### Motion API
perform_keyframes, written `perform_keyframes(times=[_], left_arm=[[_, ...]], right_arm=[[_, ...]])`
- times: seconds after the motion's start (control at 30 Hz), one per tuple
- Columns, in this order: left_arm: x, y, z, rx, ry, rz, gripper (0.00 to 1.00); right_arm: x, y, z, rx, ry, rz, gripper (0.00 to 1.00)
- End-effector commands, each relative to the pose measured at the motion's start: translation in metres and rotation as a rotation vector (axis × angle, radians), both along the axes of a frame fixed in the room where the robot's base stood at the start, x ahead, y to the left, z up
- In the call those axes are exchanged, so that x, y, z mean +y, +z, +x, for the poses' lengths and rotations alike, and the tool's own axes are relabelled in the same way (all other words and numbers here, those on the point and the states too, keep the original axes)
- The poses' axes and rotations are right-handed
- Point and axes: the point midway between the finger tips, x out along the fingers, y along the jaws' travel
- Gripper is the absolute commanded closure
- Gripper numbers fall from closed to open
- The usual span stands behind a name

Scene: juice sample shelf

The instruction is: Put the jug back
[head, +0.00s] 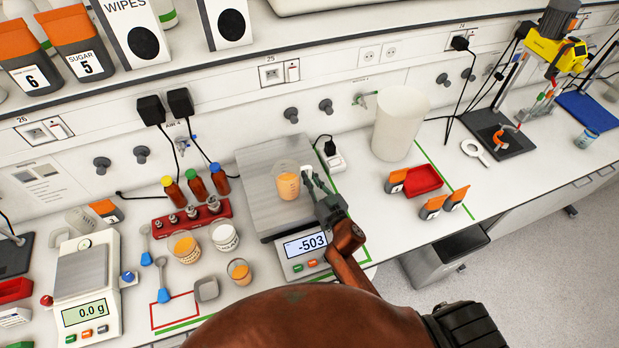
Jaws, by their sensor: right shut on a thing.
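The jug (287,185) is a clear beaker-like vessel with orange juice in it. It is over the steel plate of the large scale (258,210), near the plate's right side, and looks upright. I cannot tell whether its base touches the plate. The scale's display reads -503. My right gripper (312,182) comes in from the lower right and is shut on the jug at its right side; its fingers partly hide the grip. My left gripper is not in view.
Left of the scale stand a red rack (190,222) with bottles, several small cups and blue spoons. A small balance (88,285) reading 0.0 g is farther left. A white cylinder (400,124) and a red tray (423,180) stand to the right.

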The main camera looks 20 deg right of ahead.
Motion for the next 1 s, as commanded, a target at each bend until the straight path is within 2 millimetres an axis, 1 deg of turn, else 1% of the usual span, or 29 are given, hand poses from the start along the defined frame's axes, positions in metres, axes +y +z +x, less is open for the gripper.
perform_keyframes(times=[0.03, 0.1, 0.37, 0.5, 0.53, 0.77, 1.0], left_arm=[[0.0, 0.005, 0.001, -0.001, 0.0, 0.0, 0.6], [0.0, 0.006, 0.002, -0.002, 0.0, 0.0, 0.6], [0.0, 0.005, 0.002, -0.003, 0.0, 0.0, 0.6], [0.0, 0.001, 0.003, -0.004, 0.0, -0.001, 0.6], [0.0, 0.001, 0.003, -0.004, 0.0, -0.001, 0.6], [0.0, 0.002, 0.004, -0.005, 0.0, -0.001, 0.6], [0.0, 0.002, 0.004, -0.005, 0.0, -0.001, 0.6]], right_arm=[[0.0, 0.003, 0.001, -0.005, 0.0, 0.004, 1.0], [0.001, 0.0, 0.001, -0.007, 0.001, 0.003, 1.0], [0.001, -0.001, 0.0, -0.007, 0.002, 0.001, 1.0], [0.001, -0.006, 0.0, -0.007, 0.002, 0.002, 1.0], [0.0, -0.008, 0.0, -0.004, 0.001, 0.001, 0.9], [0.0, -0.007, 0.0, -0.004, 0.001, 0.001, 0.74], [0.0, -0.007, 0.0, -0.004, 0.001, 0.0, 0.73]])
